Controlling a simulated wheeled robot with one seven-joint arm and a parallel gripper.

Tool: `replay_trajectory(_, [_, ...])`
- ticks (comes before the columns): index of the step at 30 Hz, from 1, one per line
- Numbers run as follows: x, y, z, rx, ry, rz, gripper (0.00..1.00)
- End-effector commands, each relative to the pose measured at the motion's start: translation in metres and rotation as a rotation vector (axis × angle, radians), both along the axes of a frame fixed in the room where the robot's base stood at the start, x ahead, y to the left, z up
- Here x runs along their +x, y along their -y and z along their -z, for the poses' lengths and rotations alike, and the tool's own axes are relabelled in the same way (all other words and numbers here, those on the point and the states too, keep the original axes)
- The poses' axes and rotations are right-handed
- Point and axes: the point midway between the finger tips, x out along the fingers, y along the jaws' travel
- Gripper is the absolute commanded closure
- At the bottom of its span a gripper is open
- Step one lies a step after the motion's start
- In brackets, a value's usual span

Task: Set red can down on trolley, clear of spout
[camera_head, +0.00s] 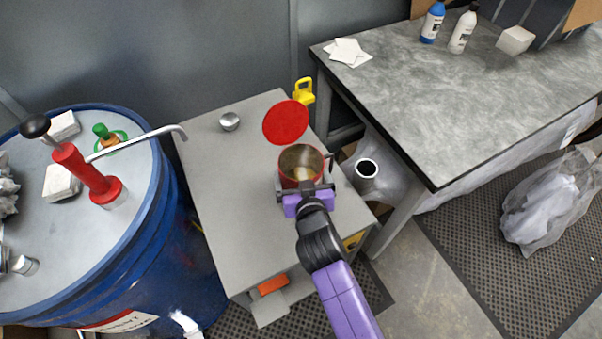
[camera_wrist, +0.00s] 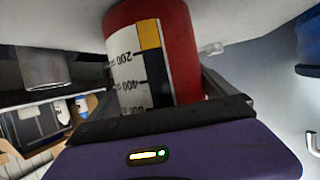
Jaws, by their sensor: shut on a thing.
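The red can (camera_head: 286,179) is open at the top, with its inside and some pale content showing in the head view. In the wrist view the red can (camera_wrist: 180,50) fills the space between the fingers, its white scale label facing the camera. My gripper (camera_head: 304,188) is shut on the can, over the right part of the grey trolley (camera_head: 232,205). I cannot tell whether the can's base touches the trolley top. The metal spout (camera_head: 150,136) of the red drum pump (camera_head: 88,177) ends near the trolley's left back corner, well left of the can.
A red disc (camera_head: 286,122) shows just behind the can. A small metal bowl (camera_head: 229,121) sits at the trolley's back left. The blue drum (camera_head: 150,235) stands left, the grey workbench (camera_head: 425,100) right. The trolley's middle and front left look clear.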

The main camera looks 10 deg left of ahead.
Motion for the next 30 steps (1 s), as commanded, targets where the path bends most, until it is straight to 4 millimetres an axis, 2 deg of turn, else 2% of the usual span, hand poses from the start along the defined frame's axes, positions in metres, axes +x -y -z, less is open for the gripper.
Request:
replay_trajectory(6, [0.001,-0.001,0.001,0.002,0.006,-0.001,0.78])
replay_trajectory(7, [0.0,0.0,0.003,0.0,0.0,0.0,0.03])
replay_trajectory(8, [0.0,0.0,0.003,0.0,0.0,0.0,0.0])
replay_trajectory(18, [0.0,0.0,-0.003,0.0,-0.001,0.0,0.0])
replay_trajectory(23, [-0.019,0.005,-0.007,0.001,0.0,0.0,0.0])
replay_trajectory(30, [-0.061,0.018,-0.024,0.002,-0.002,0.0,0.0])
